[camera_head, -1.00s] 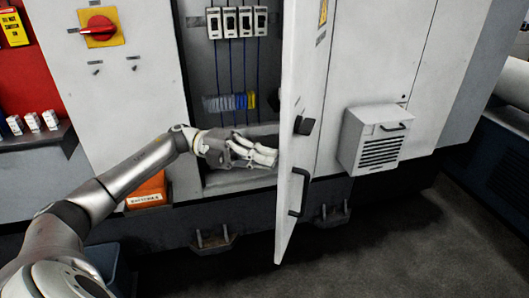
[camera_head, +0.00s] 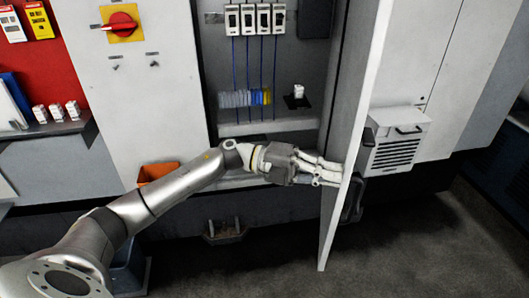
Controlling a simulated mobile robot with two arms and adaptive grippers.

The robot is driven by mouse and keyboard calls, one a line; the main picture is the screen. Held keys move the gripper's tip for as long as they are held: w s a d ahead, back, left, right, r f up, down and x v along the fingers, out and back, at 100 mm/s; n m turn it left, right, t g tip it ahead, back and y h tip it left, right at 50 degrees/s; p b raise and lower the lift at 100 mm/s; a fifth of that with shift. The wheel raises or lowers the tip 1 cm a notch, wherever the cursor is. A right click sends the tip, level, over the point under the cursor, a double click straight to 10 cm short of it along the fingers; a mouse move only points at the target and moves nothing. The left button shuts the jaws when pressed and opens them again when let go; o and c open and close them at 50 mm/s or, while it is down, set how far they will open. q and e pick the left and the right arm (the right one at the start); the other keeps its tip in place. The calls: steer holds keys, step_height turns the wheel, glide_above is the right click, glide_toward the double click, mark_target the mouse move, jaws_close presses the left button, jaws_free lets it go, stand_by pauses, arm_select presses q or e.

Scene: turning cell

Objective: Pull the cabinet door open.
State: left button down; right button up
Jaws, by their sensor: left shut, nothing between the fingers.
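The cabinet door (camera_head: 360,100) stands swung out from the cabinet, seen nearly edge-on, with its inner face towards the left. Its dark handle (camera_head: 352,200) is on the outer face, partly hidden by the door edge. The open cabinet interior (camera_head: 285,65) shows several breakers (camera_head: 255,19), blue wires and a row of terminals (camera_head: 240,98). My left gripper (camera_head: 336,174) is shut and empty, with its fingertips at the inner side of the door, seemingly touching it. My right gripper is not in view.
A small white component (camera_head: 299,91) sits on a dark plate inside the cabinet. A red rotary switch (camera_head: 122,21) is on the left panel. An orange bin (camera_head: 158,172) stands behind my left arm. A vented box (camera_head: 397,140) juts out right of the door.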

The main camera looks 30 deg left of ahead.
arm_select(q)
steer(key=w+x, duration=0.2)
steer(key=x, duration=1.3)
steer(key=shift+w+a, duration=0.2)
steer(key=shift+a, duration=0.05)
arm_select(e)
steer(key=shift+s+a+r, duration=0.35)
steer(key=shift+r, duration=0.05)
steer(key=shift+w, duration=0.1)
